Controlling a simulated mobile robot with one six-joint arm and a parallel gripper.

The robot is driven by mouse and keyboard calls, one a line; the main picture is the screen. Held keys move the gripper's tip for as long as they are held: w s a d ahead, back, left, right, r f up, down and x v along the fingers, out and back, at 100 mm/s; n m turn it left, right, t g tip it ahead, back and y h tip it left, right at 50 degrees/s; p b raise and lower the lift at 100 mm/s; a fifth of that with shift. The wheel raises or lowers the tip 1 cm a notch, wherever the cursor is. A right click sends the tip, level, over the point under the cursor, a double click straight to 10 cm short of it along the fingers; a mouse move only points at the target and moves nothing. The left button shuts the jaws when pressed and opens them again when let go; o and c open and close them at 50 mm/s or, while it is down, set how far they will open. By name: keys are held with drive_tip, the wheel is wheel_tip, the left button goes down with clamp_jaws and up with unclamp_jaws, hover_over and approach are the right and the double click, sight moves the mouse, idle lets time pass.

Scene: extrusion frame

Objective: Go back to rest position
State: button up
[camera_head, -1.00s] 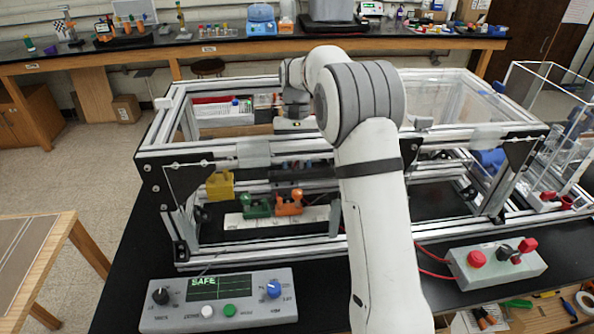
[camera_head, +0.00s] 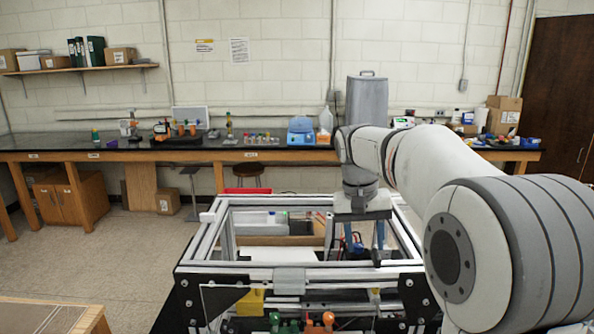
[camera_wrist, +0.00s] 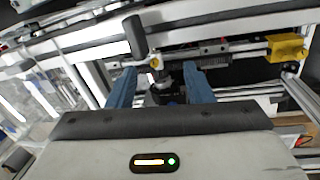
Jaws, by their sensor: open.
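My gripper (camera_head: 363,243) points down over the extrusion frame (camera_head: 238,270), at the right part of its open top in the head view. Its two blue fingers are apart. In the wrist view, my gripper (camera_wrist: 160,88) is open, with nothing held between the fingers. Frame rails and dark parts lie beyond the fingertips. My white and grey arm fills the right side of the head view and hides the frame's right part.
A yellow block (camera_head: 251,302), a green part (camera_head: 284,323) and an orange part (camera_head: 319,324) sit at the frame's front. A wooden table (camera_head: 60,314) stands at lower left. The floor at left is clear. A bench (camera_head: 245,152) with lab equipment runs along the wall.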

drive_tip(key=shift+t, duration=0.7)
drive_tip(key=s+r, duration=0.1)
drive_tip(key=s+d+r, duration=0.1)
drive_tip(key=s+r, duration=0.1)
drive_tip(key=s, duration=0.1)
drive_tip(key=shift+d+r, duration=0.35)
drive_tip(key=shift+d, duration=0.05)
drive_tip(key=s+a+f+n+t+y+b, duration=0.1)
drive_tip(key=s+f+t+b, duration=0.1)
drive_tip(key=s+f, duration=1.3)
drive_tip(key=s+b, duration=0.1)
drive_tip(key=s, duration=0.3)
drive_tip(key=shift+s+f+n+y+b, duration=0.2)
drive_tip(key=shift+f+n+y+b, duration=0.1)
drive_tip(key=shift+n+y, duration=0.1)
